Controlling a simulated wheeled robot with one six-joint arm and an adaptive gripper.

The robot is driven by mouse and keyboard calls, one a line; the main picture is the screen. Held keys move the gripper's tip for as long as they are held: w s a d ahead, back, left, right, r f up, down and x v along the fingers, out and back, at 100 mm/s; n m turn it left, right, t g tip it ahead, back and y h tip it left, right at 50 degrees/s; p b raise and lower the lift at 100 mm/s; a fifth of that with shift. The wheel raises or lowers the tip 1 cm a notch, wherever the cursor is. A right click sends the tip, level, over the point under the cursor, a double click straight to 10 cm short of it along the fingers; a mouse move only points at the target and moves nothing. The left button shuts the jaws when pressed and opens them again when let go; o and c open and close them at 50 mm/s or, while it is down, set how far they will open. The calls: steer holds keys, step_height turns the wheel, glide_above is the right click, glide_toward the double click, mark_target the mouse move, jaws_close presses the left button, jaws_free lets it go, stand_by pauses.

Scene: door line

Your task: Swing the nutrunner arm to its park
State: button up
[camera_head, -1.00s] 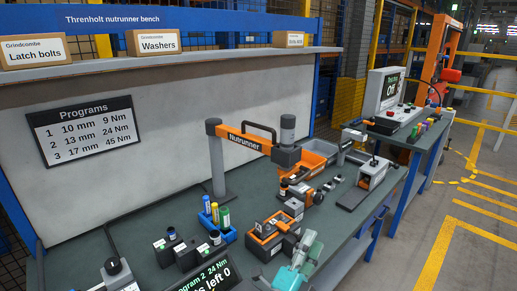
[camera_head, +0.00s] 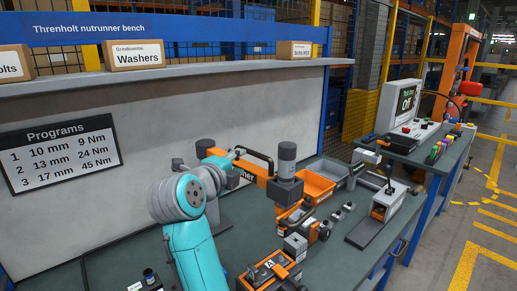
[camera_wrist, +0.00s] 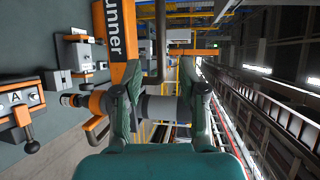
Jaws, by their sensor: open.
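The nutrunner arm (camera_head: 256,178) is an orange beam labelled "Nutrunner", reaching right from its grey post (camera_head: 207,146) to a grey motor (camera_head: 286,165). A black handle (camera_head: 262,158) rises from the beam; it also shows in the wrist view (camera_wrist: 160,45). My gripper (camera_head: 238,153) is open near the left end of the handle, above the beam. In the wrist view my gripper (camera_wrist: 160,75) has its fingers either side of the line to the handle; I cannot tell whether they touch it. My arm hides part of the post and beam. I cannot make out the park.
Orange bin (camera_head: 318,187) and grey bin (camera_head: 327,170) stand behind the motor. A boxed fixture marked A (camera_head: 268,270) is at the front. A lever press (camera_head: 385,205) and a side table (camera_head: 432,148) with a screen (camera_head: 404,98) are at right. The programs board (camera_head: 62,152) hangs left.

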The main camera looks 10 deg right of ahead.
mark_target(252, 154)
steer(key=x, duration=1.1)
steer(key=shift+s, duration=0.1)
jaws_close()
